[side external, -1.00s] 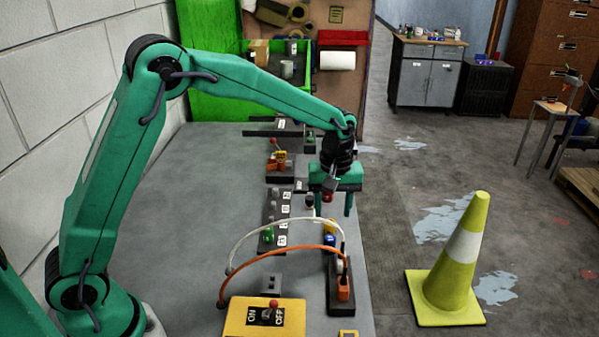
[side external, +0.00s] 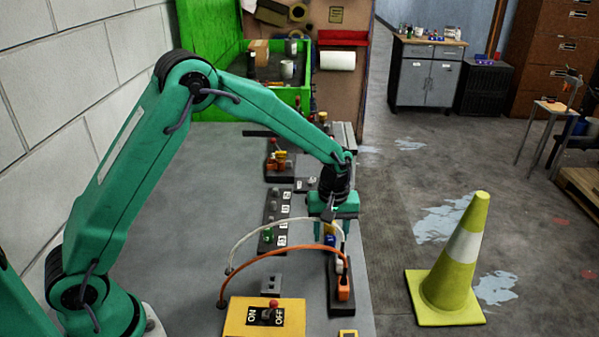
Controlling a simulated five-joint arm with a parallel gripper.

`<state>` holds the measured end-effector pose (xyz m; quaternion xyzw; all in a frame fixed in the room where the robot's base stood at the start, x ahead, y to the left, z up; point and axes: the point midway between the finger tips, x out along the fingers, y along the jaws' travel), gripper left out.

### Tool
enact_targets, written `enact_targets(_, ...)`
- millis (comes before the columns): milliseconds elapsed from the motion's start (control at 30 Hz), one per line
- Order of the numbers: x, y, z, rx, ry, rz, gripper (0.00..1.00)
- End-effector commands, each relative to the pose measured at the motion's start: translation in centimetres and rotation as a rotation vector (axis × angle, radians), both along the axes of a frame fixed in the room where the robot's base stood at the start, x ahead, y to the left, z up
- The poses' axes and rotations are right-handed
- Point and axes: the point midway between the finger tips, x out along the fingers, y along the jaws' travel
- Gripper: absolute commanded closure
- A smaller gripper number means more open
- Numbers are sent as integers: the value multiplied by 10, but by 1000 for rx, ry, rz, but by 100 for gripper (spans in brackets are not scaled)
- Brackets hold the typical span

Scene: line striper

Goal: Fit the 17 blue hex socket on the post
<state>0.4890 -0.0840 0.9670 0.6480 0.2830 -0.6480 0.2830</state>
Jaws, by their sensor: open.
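A small blue piece (side external: 330,240), which may be the blue hex socket, shows beneath my gripper (side external: 331,230), near the right edge of the table. My gripper is open, its fingers pointing down on either side of the blue piece's place in the picture. I cannot tell whether they touch it or how high they are above it. No number 17 can be read on the piece. A dark strip (side external: 272,219) with several grey studs, a green piece (side external: 267,236) and white number labels lies to the left. I cannot tell which part is the post.
White and orange cables (side external: 281,249) arch in front of my gripper to a dark block with orange and white plugs (side external: 343,287). A yellow ON/OFF switch box (side external: 262,328) stands at the front. A traffic cone (side external: 463,258) stands on the floor. The table's left half (side external: 190,195) is clear.

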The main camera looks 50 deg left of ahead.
Motion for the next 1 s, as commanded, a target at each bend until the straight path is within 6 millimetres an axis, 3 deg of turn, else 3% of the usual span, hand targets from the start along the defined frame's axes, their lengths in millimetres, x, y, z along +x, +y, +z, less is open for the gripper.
enact_targets(333,0,0,-19,0,1,0,51)
enact_targets(1000,0,0,-20,0,0,0,51)
